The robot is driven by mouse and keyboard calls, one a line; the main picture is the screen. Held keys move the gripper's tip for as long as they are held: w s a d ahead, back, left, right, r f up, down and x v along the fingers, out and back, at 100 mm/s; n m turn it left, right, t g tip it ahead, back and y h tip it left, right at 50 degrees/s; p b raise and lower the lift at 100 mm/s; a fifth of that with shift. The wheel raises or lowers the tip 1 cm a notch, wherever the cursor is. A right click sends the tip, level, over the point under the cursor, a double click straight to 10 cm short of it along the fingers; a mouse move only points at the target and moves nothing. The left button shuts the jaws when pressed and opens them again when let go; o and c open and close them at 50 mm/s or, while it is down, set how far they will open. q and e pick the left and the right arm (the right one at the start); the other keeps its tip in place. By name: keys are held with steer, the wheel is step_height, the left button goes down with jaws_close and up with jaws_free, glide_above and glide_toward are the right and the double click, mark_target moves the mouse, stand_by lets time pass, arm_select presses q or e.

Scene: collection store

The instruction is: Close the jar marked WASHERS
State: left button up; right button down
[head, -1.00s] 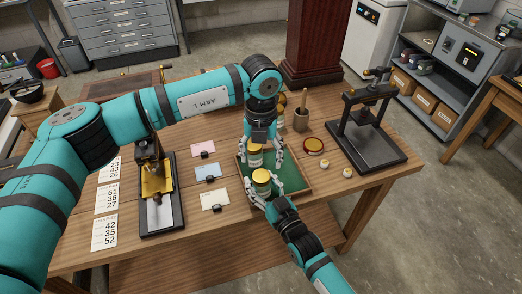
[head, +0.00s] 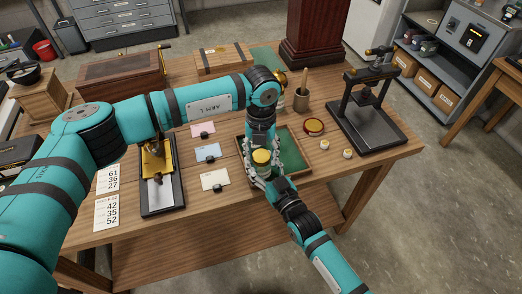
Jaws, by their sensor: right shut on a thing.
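A jar with a gold-yellow lid (head: 261,157) stands upright in the green-lined tray (head: 321,168). No marking on it is readable from here. My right gripper (head: 262,177) reaches in from the front and is shut on this jar, low on its near side. My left gripper (head: 262,150) points down from above, right behind the jar and close to its lid. Its fingertips are too small and overlapped to tell whether they are open or touching. The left gripper and arm hide the tray's back left part.
A round red-and-gold piece (head: 313,127) and two small cream knobs (head: 347,153) lie right of the tray. A cup with a wooden handle (head: 301,100) stands behind. A black press (head: 366,110) stands at right, a brass-and-black device (head: 158,175) at left. Cards (head: 208,152) lie between.

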arm_select(q)
steer(key=c, duration=0.8)
arm_select(e)
steer(key=shift+f, duration=0.2)
arm_select(q)
steer(key=m, duration=1.3)
steer(key=shift+m, duration=0.4)
steer(key=m, duration=0.4)
steer(key=o, duration=1.4)
steer(key=shift+c, duration=0.2)
step_height(320, 180, up, 12)
